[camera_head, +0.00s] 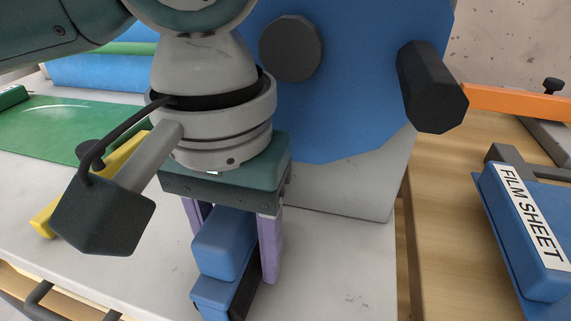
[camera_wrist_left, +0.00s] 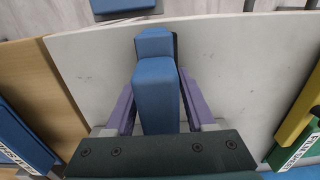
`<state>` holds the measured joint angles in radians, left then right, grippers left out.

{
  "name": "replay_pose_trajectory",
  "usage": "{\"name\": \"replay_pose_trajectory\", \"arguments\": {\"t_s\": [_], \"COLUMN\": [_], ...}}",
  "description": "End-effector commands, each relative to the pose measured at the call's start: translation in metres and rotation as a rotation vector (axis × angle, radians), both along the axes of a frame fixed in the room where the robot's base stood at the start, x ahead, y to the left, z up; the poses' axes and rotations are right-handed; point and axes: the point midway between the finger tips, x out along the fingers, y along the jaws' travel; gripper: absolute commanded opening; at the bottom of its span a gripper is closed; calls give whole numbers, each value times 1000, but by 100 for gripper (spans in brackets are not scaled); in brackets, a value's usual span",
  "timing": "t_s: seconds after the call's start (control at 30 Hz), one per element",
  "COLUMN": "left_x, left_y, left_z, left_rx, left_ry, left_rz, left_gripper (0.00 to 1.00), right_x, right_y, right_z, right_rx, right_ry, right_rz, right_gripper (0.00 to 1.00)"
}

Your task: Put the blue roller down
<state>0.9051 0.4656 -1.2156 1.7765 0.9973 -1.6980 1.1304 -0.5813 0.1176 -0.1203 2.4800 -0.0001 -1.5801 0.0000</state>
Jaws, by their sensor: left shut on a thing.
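The blue roller (camera_head: 222,243) is a blocky blue piece with a dark side, between the purple fingers of my left gripper (camera_head: 232,238). In the left wrist view the blue roller (camera_wrist_left: 156,90) points away from the gripper, with the purple fingers (camera_wrist_left: 156,103) against its two sides. The left gripper is shut on it and points down over the pale stone slab (camera_head: 340,265). I cannot tell whether the roller's lower end touches the slab. My right gripper is not in view.
A large blue disc with dark knobs (camera_head: 350,75) stands behind the gripper. A green sheet (camera_head: 45,130) and a yellow bar (camera_head: 125,160) lie to the left. A blue box labelled FILM SHEET (camera_head: 530,225) is on the wooden surface at right. The slab's front right is clear.

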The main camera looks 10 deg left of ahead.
Motion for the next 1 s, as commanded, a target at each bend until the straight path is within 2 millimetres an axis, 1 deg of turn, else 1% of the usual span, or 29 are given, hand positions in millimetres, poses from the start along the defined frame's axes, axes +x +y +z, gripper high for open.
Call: {"name": "replay_pose_trajectory", "arguments": {"t_s": [0.07, 0.1, 0.33, 0.57, 0.67, 0.77, 1.0], "left_x": [0, 0, 0, 0, 0, 1, 1], "left_y": [0, 0, 0, 0, 0, -1, -1], "left_z": [-2, -2, -2, -2, 3, 19, 74], "left_rx": [-1, -1, -1, 0, -1, -2, -3], "left_ry": [1, 1, 0, 0, -2, -3, -4], "left_rz": [0, 0, 0, 0, 0, 1, -1], "left_gripper": [0, 58, 84, 85, 85, 85, 85], "right_x": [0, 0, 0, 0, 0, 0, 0], "right_y": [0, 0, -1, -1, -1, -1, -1], "right_z": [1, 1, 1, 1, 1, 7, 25], "right_rx": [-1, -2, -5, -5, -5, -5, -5], "right_ry": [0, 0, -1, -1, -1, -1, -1], "right_rz": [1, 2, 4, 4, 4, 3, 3], "right_gripper": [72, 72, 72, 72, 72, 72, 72]}}
